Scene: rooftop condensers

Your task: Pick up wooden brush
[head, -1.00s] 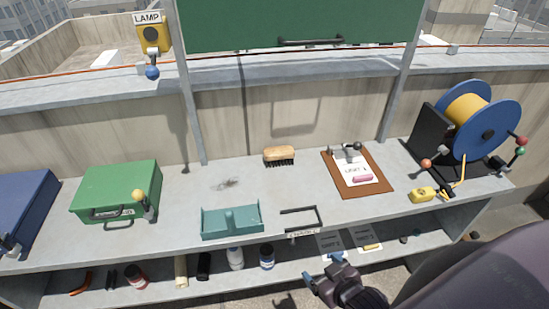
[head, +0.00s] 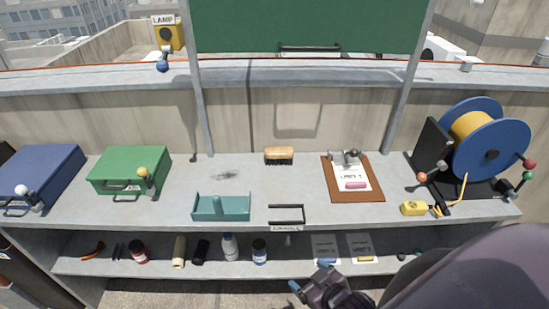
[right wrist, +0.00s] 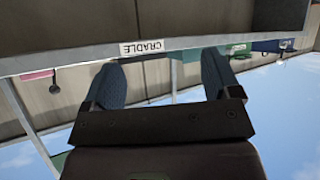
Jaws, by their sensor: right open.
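The wooden brush (head: 279,155) lies on the bench top near the back wall in the head view, with its tan wooden back up and dark bristles down. My right gripper (head: 308,280) is low at the front, below the bench top's front edge and well apart from the brush. In the right wrist view its two blue fingers (right wrist: 163,85) are spread with nothing between them. The brush cannot be made out in the right wrist view. My left gripper is not in view.
A teal tray (head: 222,214) and the black cradle (head: 286,215) stand at the bench's front edge. A clipboard (head: 370,192), cable reel (head: 507,138), green case (head: 113,171) and blue case (head: 50,172) flank the brush. Bench around the brush is clear.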

